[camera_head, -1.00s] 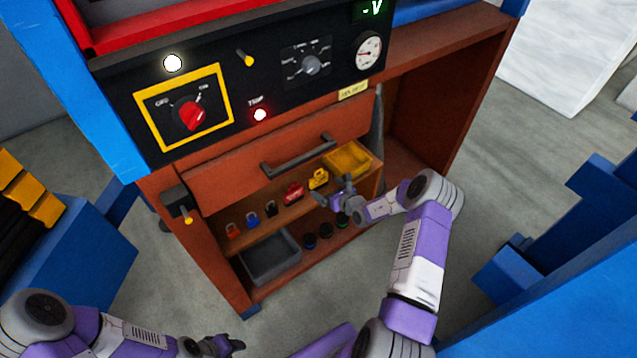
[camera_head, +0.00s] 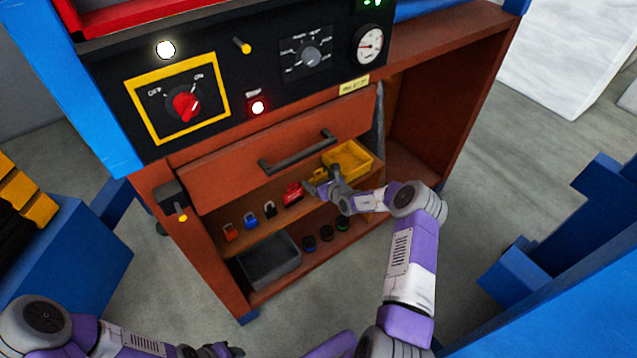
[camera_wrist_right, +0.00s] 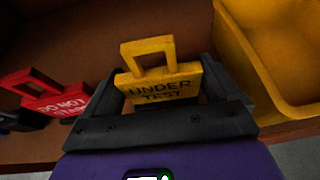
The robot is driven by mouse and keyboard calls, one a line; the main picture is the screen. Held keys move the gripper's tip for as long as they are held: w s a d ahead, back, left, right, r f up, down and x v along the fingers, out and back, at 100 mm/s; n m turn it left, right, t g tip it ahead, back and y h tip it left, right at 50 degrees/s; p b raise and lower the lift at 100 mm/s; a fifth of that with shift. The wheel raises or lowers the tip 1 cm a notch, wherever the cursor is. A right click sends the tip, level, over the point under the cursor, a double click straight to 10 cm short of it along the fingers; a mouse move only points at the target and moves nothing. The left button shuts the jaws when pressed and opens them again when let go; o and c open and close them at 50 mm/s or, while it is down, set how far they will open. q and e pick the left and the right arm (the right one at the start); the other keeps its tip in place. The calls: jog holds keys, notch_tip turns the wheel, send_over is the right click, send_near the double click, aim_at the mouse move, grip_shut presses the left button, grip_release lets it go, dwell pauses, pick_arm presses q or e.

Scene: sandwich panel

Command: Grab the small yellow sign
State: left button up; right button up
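The small yellow sign (camera_wrist_right: 160,85) reads "UNDER TEST" and has a square loop on top. In the right wrist view it stands upright between the two dark fingers of my right gripper (camera_wrist_right: 163,92). The fingers are apart, one on each side of it; I cannot tell whether they touch it. In the head view my right gripper (camera_head: 318,185) is at the upper shelf and mostly covers the sign (camera_head: 319,173). My left gripper (camera_head: 222,350) is at the bottom edge, far from the shelf, and its opening is unclear.
A red "DO NOT START" sign (camera_wrist_right: 58,100) stands left of the yellow sign, with small padlocks (camera_head: 250,220) further left. A yellow bin (camera_head: 352,158) is close on the right. A drawer handle (camera_head: 298,152) juts out above. A grey bin (camera_head: 270,262) sits below.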

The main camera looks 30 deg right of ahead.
jog(key=c, duration=0.5)
jog(key=shift+r, duration=0.15)
jog(key=shift+c, duration=0.2)
